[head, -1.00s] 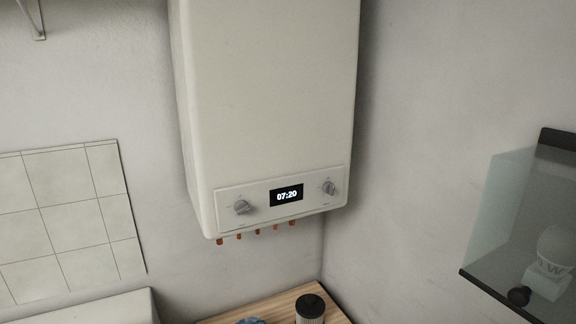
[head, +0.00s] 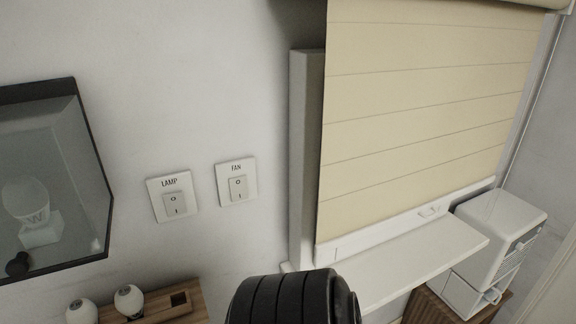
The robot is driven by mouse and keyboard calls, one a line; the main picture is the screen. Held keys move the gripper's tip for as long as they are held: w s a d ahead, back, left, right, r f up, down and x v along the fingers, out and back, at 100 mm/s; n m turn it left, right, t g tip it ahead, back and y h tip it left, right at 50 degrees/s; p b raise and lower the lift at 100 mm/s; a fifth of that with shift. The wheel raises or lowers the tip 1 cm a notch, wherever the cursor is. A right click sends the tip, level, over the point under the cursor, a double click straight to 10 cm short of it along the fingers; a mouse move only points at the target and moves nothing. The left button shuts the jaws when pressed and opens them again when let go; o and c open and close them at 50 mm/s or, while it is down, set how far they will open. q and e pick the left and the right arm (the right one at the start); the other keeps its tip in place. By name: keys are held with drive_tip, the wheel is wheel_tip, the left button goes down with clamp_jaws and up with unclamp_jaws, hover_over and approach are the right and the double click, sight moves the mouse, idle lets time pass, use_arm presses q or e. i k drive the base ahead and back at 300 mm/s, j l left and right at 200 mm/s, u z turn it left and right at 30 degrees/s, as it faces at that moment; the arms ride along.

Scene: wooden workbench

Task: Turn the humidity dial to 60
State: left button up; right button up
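No dial marked as humidity can be read in the head view. A small black round knob (head: 17,264) shows at the lower left, by the front of a glass case (head: 95,190); I cannot make out markings on it. A white boxy appliance (head: 490,222) stands at the right, its front turned mostly away, with slots and a small dark strip. Whether it carries a dial is too small to tell. Neither of my grippers is in view.
Switch plates marked LAMP (head: 158,205) and FAN (head: 224,195) are on the wall. A cream blind (head: 420,110) hangs above a white sill (head: 400,275). A wooden rack (head: 190,312) with white rounded pieces (head: 129,301) is below.

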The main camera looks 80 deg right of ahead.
sight(520, 246)
drive_tip(key=z, duration=4.15)
drive_tip(key=u, duration=0.35)
drive_tip(key=i+l+u, duration=0.15)
drive_tip(key=u, duration=0.3)
drive_tip(key=i+l+u, duration=0.1)
drive_tip(key=u, duration=0.3)
drive_tip(key=l+u, duration=0.45)
drive_tip(key=i+l+u, duration=0.1)
drive_tip(key=u, duration=0.3)
drive_tip(key=l+u, duration=0.3)
drive_tip(key=u, duration=0.15)
drive_tip(key=l+u, duration=0.1)
drive_tip(key=l, duration=0.3)
drive_tip(key=k+l+u, duration=0.15)
drive_tip(key=l, duration=0.25)
drive_tip(key=k+l+u, duration=0.1)
drive_tip(key=l, duration=0.3)
drive_tip(key=k+l+u, duration=0.15)
drive_tip(key=l, duration=0.25)
drive_tip(key=k+l+u, duration=0.1)
drive_tip(key=l, duration=0.25)
drive_tip(key=k+l+u, duration=0.15)
drive_tip(key=l, duration=0.25)
drive_tip(key=k+l+u, duration=0.1)
drive_tip(key=k+l, duration=0.1)
drive_tip(key=l, duration=0.1)
